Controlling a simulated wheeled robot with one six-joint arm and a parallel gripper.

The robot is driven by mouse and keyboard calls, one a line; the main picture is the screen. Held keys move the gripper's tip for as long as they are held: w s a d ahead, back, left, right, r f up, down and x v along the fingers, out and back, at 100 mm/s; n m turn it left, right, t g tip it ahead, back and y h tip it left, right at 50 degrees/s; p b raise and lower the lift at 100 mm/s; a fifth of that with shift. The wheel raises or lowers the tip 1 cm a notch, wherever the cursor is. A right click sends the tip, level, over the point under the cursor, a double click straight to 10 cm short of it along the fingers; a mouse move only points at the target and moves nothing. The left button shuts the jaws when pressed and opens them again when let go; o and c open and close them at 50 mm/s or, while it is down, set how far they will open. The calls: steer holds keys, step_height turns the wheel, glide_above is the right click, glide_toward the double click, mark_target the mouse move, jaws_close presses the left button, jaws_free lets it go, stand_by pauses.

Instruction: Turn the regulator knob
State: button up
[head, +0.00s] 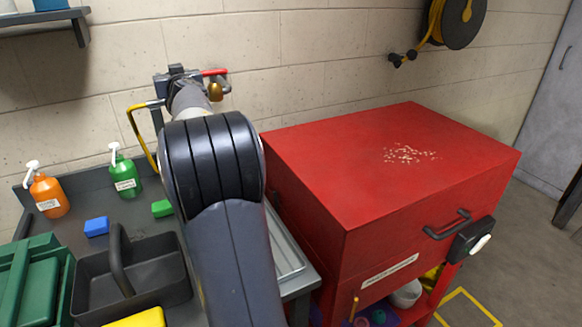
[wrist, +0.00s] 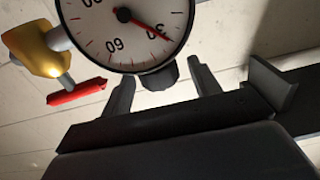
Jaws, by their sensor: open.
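In the wrist view a round white gauge (wrist: 125,25) with a red needle is cut off by the top edge. The dark regulator knob (wrist: 162,76) shows just below the gauge's rim. My gripper (wrist: 160,70) is open, with one finger on each side of the knob. A visible gap lies between the knob and each finger; I cannot tell the depth between them. In the head view my own arm covers most of the regulator. The knob and my fingers cannot be made out there.
A brass valve (wrist: 37,50) with a red lever (wrist: 76,92) sits left of the gauge. In the head view a yellow hose (head: 141,135) hangs left of my arm. A red cabinet (head: 390,160) stands right. A grey caddy (head: 150,285) and bottles occupy the bench at left.

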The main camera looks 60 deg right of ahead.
steer(key=shift+a+f+m+g+h+b, duration=0.2)
steer(key=shift+m+g+h+b, duration=0.25)
steer(key=shift+h+b, duration=0.3)
steer(key=shift+w+r+m+g+h, duration=0.15)
steer(key=shift+m+g+h, duration=0.3)
steer(key=shift+m+h, duration=0.1)
steer(key=shift+r+m+g+h, duration=0.15)
steer(key=shift+m+g+h, duration=0.45)
steer(key=shift+g+h, duration=0.1)
steer(key=shift+w+a+r+m+g+h+p, duration=0.1)
steer(key=shift+r+m+g+h+p, duration=0.1)
steer(key=shift+m+g+h+p, duration=0.7)
steer(key=m+g+h+p, duration=0.1)
steer(key=g+p, duration=0.1)
steer(key=p, duration=0.4)
steer(key=shift+w+m+g, duration=0.1)
steer(key=shift+m+g, duration=0.3)
steer(key=shift+g+h+p, duration=0.3)
steer(key=shift+p, duration=0.5)
steer(key=m+g+p, duration=0.2)
steer(key=p, duration=0.7)
steer(key=shift+w+a+g+h+p, duration=0.1)
steer(key=shift+g+h+p, duration=0.2)
steer(key=shift+h, duration=0.1)
